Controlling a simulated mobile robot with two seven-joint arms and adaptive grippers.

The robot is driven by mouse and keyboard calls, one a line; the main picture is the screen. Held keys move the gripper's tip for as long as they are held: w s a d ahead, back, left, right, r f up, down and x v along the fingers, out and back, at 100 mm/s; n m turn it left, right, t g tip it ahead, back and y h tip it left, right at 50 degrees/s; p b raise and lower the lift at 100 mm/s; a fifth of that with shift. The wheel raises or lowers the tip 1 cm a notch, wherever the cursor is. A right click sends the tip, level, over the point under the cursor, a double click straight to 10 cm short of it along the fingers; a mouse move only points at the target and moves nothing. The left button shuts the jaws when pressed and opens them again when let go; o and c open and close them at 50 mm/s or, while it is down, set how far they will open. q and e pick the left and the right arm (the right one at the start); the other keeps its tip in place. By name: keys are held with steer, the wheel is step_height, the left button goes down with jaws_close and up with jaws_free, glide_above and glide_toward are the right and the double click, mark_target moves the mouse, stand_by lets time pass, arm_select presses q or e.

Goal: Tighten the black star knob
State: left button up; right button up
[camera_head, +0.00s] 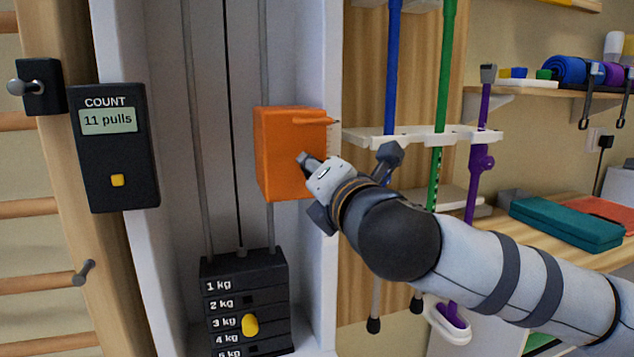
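I cannot make out a black star knob; if it is at the orange block, my gripper hides it. The orange block (278,152) is mounted on the machine's upright rods, with a small orange pointer at its upper right beside scale marks. My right gripper (314,184) comes in from the right and is at the block's right side, overlapping its lower right edge. Its dark finger parts show above and below the grey palm. Whether they hold anything is hidden. My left gripper is not in view.
A black counter (117,150) reading "11 pulls" hangs at left. A weight stack (245,305) with a yellow pin (250,325) stands below the block. A white rack (405,136) holding blue, green and purple poles stands behind my arm. A teal case (566,224) lies at right.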

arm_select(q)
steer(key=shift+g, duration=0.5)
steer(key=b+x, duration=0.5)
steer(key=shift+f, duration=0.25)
arm_select(e)
steer(key=m, duration=1.1)
steer(key=shift+r+m, duration=0.15)
steer(key=shift+m, duration=0.25)
steer(key=o, duration=1.2)
steer(key=shift+c, duration=0.2)
steer(key=v, duration=1.2)
